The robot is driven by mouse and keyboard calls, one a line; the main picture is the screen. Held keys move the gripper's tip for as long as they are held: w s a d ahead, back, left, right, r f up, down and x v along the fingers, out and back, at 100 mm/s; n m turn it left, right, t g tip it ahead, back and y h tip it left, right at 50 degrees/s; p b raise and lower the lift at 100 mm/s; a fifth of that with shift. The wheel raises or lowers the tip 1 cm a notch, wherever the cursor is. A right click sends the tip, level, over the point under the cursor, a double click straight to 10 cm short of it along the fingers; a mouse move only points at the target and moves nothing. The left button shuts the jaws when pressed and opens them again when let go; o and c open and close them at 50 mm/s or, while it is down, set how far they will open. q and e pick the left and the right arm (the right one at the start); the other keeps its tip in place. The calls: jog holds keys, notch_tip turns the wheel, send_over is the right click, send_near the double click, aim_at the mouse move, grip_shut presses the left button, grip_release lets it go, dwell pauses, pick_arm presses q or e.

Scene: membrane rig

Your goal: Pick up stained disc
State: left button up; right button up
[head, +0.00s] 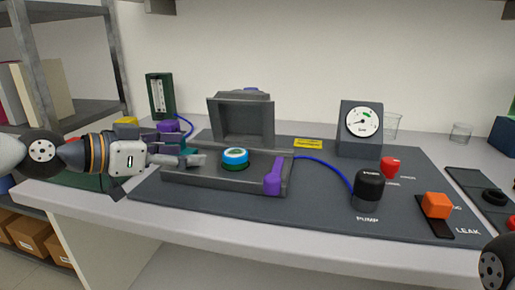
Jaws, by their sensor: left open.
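A round piece with a blue rim, a pale centre and a green base (235,156) sits in the grey open-lidded housing (215,183) at the middle of the bench. I cannot tell whether a stained disc lies on it; no stain shows at this size. My left gripper (196,155) comes in from the left and is open, its fingers over the housing's left end, just left of the round piece and apart from it. My right gripper is out of view; only a dark arm part shows at the lower right.
A purple latch (273,177) stands at the housing's front right. The raised lid (241,118) is behind. A blue tube (328,169) runs to the black pump knob (369,188). A gauge (361,122), red knob (390,167) and orange leak switch (437,205) stand right.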

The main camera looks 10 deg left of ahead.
aim_at(232, 153)
pick_arm(q)
jog(key=w+d+f+b, duration=0.2)
jog(key=w, duration=0.1)
jog(key=shift+w+d+f, duration=0.2)
jog(key=shift+d+f, duration=0.1)
jog(key=b+x, duration=0.1)
jog(key=x, duration=0.5)
jog(key=shift+w+d, duration=0.1)
jog(key=shift+d, duration=0.15)
jog(key=shift+w+d, duration=0.2)
jog(key=shift+w, duration=0.1)
jog(key=shift+r, duration=0.2)
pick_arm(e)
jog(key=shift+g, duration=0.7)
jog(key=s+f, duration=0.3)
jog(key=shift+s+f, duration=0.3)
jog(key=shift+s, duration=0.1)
pick_arm(q)
jog(key=c, duration=1.1)
